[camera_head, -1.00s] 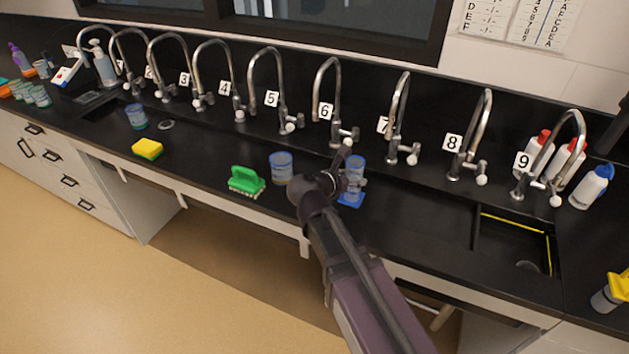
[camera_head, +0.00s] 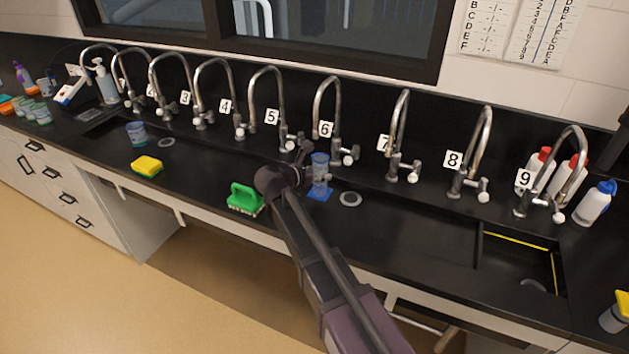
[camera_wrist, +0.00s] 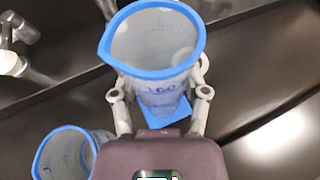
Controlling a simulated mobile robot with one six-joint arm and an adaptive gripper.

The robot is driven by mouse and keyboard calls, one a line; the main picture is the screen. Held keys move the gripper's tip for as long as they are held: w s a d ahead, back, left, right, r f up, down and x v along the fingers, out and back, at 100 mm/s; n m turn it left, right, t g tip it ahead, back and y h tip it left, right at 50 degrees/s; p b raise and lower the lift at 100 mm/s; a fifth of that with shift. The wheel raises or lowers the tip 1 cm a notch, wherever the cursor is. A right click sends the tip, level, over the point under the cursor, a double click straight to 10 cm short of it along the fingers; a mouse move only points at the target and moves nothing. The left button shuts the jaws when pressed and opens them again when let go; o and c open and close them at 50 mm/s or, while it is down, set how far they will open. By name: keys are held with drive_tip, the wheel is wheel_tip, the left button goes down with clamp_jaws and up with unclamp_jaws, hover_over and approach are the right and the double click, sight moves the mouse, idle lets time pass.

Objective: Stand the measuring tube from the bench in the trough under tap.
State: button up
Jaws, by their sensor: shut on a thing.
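The measuring tube (camera_head: 320,168) is clear, with a blue rim and a blue foot. It stands roughly upright in my gripper (camera_head: 304,172), in front of the tap (camera_head: 333,115) beside label 6. The wrist view shows the tube (camera_wrist: 150,46) from above, its spouted mouth open, with the fingers of my gripper (camera_wrist: 160,88) shut on it from both sides. Its foot shows below, partly hidden by the tube. I cannot tell whether the foot touches the black surface. The trough (camera_head: 412,204) runs along below the row of taps.
A blue-rimmed cup (camera_wrist: 68,157) is close at the lower left in the wrist view; my arm hides it in the head view. A green brush (camera_head: 244,198) and a yellow sponge (camera_head: 147,166) lie left. A drain (camera_head: 351,199) is right of the tube. A sink (camera_head: 515,262) is far right.

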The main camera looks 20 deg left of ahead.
drive_tip(key=shift+w+a, duration=0.2)
drive_tip(key=shift+a, duration=0.15)
drive_tip(key=shift+w+a, duration=0.2)
drive_tip(key=shift+a, duration=0.05)
drive_tip(key=shift+w+a+f+b, duration=0.2)
drive_tip(key=shift+a+f+b, duration=0.1)
drive_tip(key=shift+f+b, duration=1.55)
drive_tip(key=shift+b, duration=0.05)
drive_tip(key=shift+f, duration=0.15)
drive_tip(key=o, duration=1.1)
